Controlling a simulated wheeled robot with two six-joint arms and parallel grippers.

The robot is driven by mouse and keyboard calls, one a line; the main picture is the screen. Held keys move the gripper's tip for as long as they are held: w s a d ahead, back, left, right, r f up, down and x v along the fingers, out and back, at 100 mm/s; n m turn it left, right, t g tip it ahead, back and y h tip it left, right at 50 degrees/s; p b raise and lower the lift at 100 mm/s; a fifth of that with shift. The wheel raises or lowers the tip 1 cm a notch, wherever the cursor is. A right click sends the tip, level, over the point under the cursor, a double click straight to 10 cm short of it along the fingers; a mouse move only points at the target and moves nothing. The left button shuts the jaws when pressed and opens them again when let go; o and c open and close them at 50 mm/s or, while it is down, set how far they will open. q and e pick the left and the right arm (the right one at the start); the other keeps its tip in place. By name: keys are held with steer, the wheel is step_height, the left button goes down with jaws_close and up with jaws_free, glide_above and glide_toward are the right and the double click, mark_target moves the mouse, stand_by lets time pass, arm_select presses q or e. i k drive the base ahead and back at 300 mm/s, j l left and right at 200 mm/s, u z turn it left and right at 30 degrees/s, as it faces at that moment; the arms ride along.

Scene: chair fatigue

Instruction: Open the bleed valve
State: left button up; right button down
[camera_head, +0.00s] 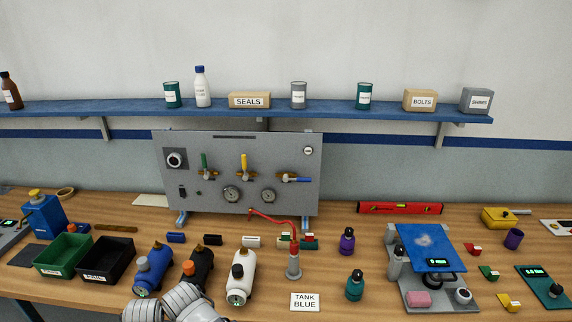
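A grey upright panel (216,145) stands at the back of the wooden bench. It carries three lever valves in a row: a green-handled valve (204,162) and a yellow-handled valve (244,164) with handles upright, and a blue-handled valve (296,179) with its handle lying sideways to the right. I cannot read which is the bleed valve. Two round gauges (231,194) sit below the valves. A red hose (272,219) runs from the panel's lower edge to a grey fitting (294,264) on the bench. Neither of my gripper tips shows.
Green (64,256) and black (107,260) bins are at left. A "TANK BLUE" card (305,302) lies front centre. A shelf (330,107) overhangs behind.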

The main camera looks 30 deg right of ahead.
mark_target(244, 157)
steer(key=z, duration=0.75)
